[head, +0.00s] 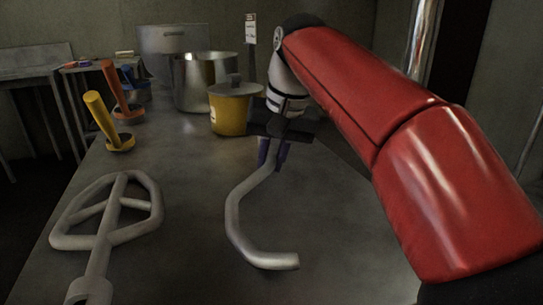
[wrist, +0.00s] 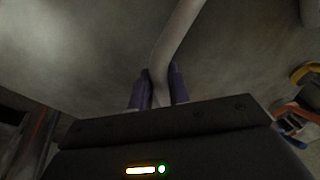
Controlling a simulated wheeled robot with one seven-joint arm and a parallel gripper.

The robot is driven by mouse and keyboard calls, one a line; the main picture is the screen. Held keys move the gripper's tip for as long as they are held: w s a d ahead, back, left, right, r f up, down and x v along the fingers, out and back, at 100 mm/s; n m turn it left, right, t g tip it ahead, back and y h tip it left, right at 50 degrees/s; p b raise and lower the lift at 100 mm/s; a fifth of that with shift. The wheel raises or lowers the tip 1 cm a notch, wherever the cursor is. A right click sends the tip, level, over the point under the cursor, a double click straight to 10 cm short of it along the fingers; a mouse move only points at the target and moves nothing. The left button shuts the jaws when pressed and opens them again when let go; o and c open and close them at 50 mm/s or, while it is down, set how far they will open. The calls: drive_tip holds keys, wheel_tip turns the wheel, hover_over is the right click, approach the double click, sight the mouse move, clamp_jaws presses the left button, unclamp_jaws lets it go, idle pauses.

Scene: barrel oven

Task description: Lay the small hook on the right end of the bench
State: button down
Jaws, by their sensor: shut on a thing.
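A grey curved hook (head: 242,222) shows in the middle of the head view, over the dark bench (head: 180,195). My gripper (head: 272,153) is shut on the hook's upper end, and the bend points toward the camera. In the wrist view the hook's shaft (wrist: 178,45) runs up between my purple fingers (wrist: 158,88). I cannot tell whether the hook touches the bench. Its gripped end is partly hidden by my gripper.
A grey flat beater (head: 108,215) lies at the bench's left front. Yellow-handled (head: 103,117) and orange-handled (head: 115,88) tools, a yellow lidded pot (head: 234,110), a steel pot (head: 190,84) and a large bowl (head: 160,45) stand behind. The bench's front right is clear.

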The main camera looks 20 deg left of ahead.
drive_tip(key=shift+f+b, duration=0.45)
drive_tip(key=shift+f, duration=0.25)
drive_tip(key=c, duration=1.2)
unclamp_jaws()
drive_tip(key=shift+s+a, duration=0.1)
drive_tip(key=shift+c, duration=0.2)
drive_tip(key=shift+f, duration=0.1)
